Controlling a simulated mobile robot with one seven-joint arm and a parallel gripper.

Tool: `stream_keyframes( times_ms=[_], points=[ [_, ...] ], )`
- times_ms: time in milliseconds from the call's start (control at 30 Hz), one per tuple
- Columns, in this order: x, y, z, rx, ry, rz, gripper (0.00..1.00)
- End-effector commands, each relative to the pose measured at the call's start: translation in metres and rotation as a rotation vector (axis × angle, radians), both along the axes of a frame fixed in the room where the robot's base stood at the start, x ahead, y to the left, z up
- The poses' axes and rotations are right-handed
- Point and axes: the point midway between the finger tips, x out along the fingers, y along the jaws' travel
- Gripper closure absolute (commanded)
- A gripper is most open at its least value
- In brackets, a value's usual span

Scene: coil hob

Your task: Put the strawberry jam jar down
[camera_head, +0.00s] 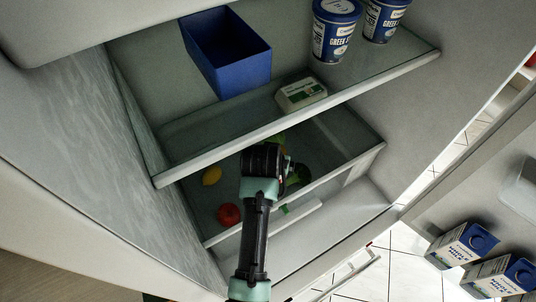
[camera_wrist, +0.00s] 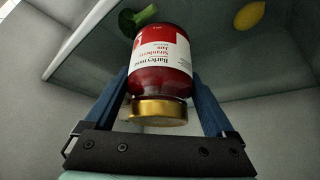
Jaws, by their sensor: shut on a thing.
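The strawberry jam jar (camera_wrist: 163,68) is red with a white label and a gold lid. It fills the middle of the wrist view, its lid toward my gripper's base in the picture. My gripper (camera_wrist: 160,82) is shut on it, with a blue-grey finger on either side. In the head view my gripper (camera_head: 266,160) is at the open fridge, in front of the lower compartment. The jar cannot be made out there, hidden by my gripper and arm. Whether the jar touches any surface cannot be told.
A glass shelf (camera_head: 380,75) holds a blue bin (camera_head: 235,75), a small carton (camera_head: 301,94) and two yogurt tubs (camera_head: 334,35). Below are a lemon (camera_head: 212,175), a red round item (camera_head: 229,214) and broccoli (camera_head: 299,177). Milk cartons (camera_head: 462,244) stand in the door at right.

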Motion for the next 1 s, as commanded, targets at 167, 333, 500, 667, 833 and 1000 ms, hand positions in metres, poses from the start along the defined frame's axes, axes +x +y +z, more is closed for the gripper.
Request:
stream_keyframes(
  times_ms=[167,333,500,667,833,1000],
  points=[
    [0.023,0.015,0.004,0.002,-0.006,0.002,1.00],
    [0.023,0.016,-0.011,0.001,-0.003,0.001,1.00],
    [0.023,0.015,-0.012,0.001,-0.007,0.000,1.00],
    [0.023,0.015,-0.014,0.001,-0.006,0.000,1.00],
    [0.022,0.015,-0.017,0.001,-0.001,0.001,0.00],
    [0.022,0.015,-0.017,0.001,-0.001,0.001,0.00]
  ],
)
